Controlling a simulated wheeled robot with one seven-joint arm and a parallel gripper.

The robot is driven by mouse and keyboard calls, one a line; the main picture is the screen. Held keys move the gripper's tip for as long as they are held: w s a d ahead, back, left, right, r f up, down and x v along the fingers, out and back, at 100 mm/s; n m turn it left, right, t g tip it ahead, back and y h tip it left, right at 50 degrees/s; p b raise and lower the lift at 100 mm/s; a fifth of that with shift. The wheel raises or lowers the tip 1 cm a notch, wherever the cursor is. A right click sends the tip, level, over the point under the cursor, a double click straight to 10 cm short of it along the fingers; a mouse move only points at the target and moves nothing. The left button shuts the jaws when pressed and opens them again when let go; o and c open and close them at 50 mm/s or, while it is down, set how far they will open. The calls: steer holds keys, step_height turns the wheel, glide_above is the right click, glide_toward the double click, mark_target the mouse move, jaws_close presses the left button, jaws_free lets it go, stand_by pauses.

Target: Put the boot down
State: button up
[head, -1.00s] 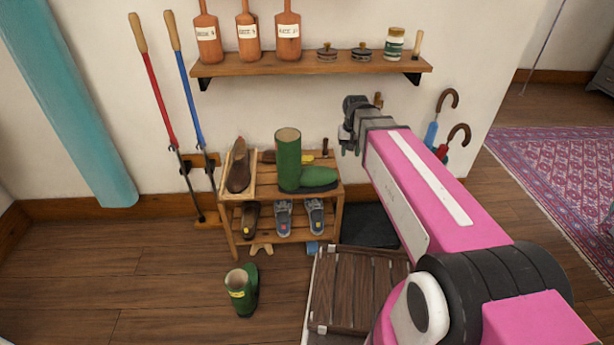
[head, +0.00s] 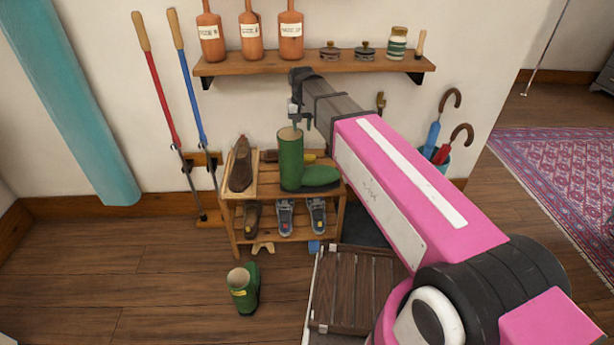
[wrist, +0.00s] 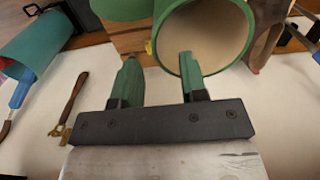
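A tall green boot (head: 291,165) stands upright on top of the wooden shoe rack (head: 233,230), its toe pointing right. My gripper (head: 297,122) is just above its open top. In the wrist view my gripper (wrist: 158,75) is open, with two green fingers apart and nothing held. The boot's round opening (wrist: 208,38) lies ahead of the fingers. The near-left part of its rim lines up with the gap between them; I cannot tell whether they touch it. A second green boot (head: 243,290), with a yellow label, stands on the floor in front of the rack.
A wall shelf (head: 310,63) with bottles and jars is above. Long-handled tools (head: 185,100) stand left. A slatted wooden crate (head: 348,290) is at front right. Floor at left is clear.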

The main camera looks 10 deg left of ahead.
step_height(320, 180, down, 7)
steer(key=shift+s+d+r, duration=0.15)
steer(key=shift+s+r, duration=0.05)
jaws_close()
stand_by(0.3)
stand_by(1.4)
